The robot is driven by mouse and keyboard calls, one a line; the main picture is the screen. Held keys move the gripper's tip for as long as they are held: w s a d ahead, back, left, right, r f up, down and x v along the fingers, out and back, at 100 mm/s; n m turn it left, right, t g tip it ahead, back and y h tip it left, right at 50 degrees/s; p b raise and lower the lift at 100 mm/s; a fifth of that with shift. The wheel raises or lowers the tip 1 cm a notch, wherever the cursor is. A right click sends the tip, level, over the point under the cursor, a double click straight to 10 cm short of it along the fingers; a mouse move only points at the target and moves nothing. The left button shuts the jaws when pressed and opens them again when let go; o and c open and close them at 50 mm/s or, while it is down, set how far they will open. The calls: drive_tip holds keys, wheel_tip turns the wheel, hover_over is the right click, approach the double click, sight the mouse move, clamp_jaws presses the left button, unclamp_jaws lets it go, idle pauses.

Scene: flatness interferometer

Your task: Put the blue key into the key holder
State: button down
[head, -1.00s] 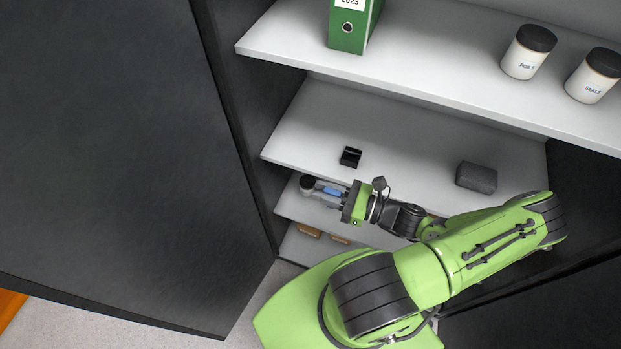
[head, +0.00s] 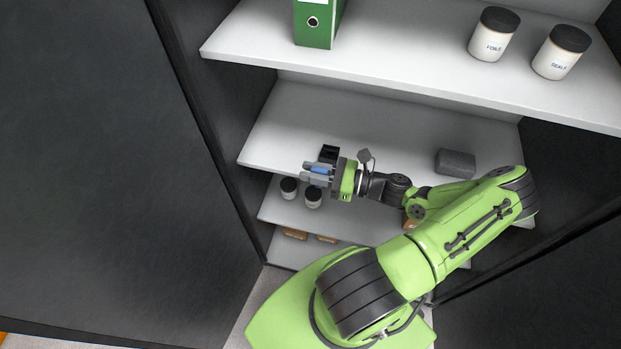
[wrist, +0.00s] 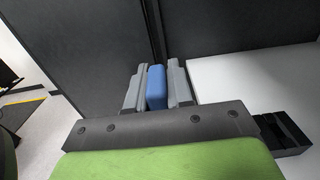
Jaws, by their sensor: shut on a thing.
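The blue key (head: 320,170) is held between the fingers of my gripper (head: 314,172). In the wrist view the blue key (wrist: 156,87) stands upright between the two grey fingers of my gripper (wrist: 157,86). The key holder looks like the small black slotted block (head: 329,152) on the middle shelf, near its left front edge. It also shows in the wrist view (wrist: 284,134) at the lower right, beside my gripper and apart from the key. In the head view my gripper is just in front of the block and covers its lower part.
A dark grey block (head: 455,162) lies farther right on the middle shelf (head: 400,130). The upper shelf (head: 380,75) holds a green binder (head: 318,22) and two lidded jars (head: 493,34). Small jars (head: 313,197) stand on the shelf below. A dark cabinet door (head: 90,180) is at left.

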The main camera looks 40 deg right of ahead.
drive_tip(key=b, duration=0.7)
hover_over(325, 151)
drive_tip(key=shift+w+f, duration=0.1)
drive_tip(key=shift+f, duration=0.2)
drive_tip(key=shift+a+f+b, duration=0.1)
drive_tip(key=shift+f+b, duration=0.35)
drive_tip(key=shift+b, duration=0.2)
drive_tip(key=shift+f, duration=0.2)
drive_tip(key=shift+f+b, duration=0.5)
drive_tip(key=shift+f, duration=1)
idle(0.4)
drive_tip(key=c, duration=0.9)
unclamp_jaws()
drive_tip(key=v, duration=0.7)
drive_tip(key=shift+s, duration=0.25)
